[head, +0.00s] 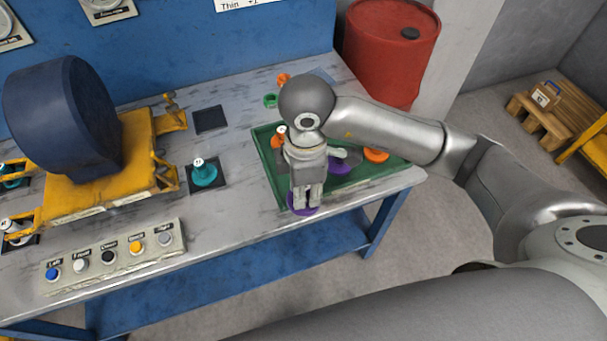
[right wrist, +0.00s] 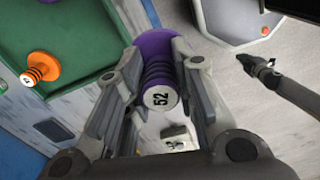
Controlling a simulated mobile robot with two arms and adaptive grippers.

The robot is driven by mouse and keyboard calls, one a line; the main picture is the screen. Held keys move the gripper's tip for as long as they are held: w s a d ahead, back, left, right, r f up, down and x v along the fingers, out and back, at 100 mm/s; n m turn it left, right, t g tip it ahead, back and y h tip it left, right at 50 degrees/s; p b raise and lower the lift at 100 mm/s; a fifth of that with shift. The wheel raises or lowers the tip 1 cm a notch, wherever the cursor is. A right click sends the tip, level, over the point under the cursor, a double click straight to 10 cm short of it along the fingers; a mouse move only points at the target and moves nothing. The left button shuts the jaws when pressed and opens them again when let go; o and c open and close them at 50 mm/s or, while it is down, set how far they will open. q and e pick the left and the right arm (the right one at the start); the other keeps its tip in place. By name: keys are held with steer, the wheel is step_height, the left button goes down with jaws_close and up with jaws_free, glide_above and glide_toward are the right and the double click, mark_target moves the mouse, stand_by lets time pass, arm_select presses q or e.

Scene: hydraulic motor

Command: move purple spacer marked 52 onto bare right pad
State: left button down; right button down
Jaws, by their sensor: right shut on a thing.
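The purple spacer marked 52 (right wrist: 160,85) is between the fingers of my right gripper in the right wrist view, its numbered end facing the camera. In the head view my right gripper (head: 305,198) points down, shut on this purple spacer (head: 303,210), near the front edge of the green tray. The gripper hides most of the spacer there. The bare right pad (head: 210,119) is a dark square on the table, right of the yellow stand and behind the pad with a teal spacer (head: 205,173). My left gripper is not in view.
The green tray (head: 262,150) holds another purple piece (head: 338,168) and orange spacers (head: 376,155). The yellow stand (head: 90,185) carries a dark blue motor (head: 60,115). A button panel (head: 115,257) lies at the front. Small orange and green pieces stand behind the tray.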

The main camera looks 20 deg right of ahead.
mark_target(311, 212)
steer(key=shift+s+r, duration=0.1)
steer(key=shift+s, duration=0.1)
steer(key=s+p, duration=0.3)
steer(key=shift+r, duration=0.2)
steer(key=shift+s+f, duration=0.2)
steer(key=shift+s, duration=0.1)
steer(key=shift+w, duration=0.1)
